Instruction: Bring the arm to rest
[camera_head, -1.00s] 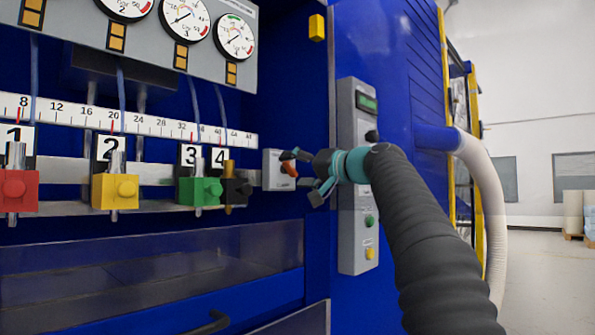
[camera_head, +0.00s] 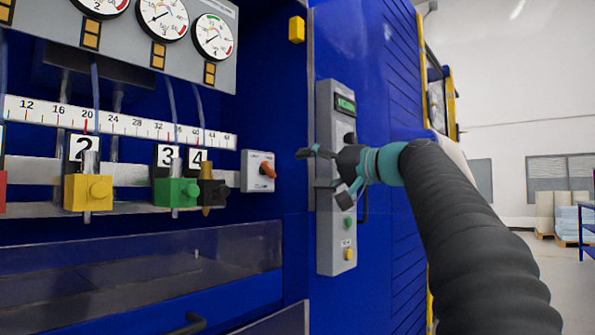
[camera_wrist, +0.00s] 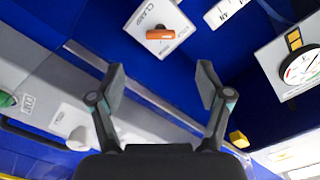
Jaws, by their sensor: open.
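My gripper (camera_head: 322,172) is open and empty in the head view, in front of the grey control panel (camera_head: 335,250) on the blue machine. My dark ribbed arm reaches in from the lower right. In the wrist view my gripper (camera_wrist: 161,88) shows its two fingers spread, with nothing between them. The orange clamp knob (camera_head: 267,170) on its light plate is left of my gripper in the head view, with a gap between them. In the wrist view the clamp knob (camera_wrist: 160,34) lies beyond the fingertips, and no finger touches it.
Yellow (camera_head: 88,192), green (camera_head: 176,192) and black (camera_head: 207,190) blocks sit on a rail under a ruler scale (camera_head: 120,122). Gauges (camera_head: 214,36) hang above. The blue machine wall is close behind my gripper. Open floor shows at the far right.

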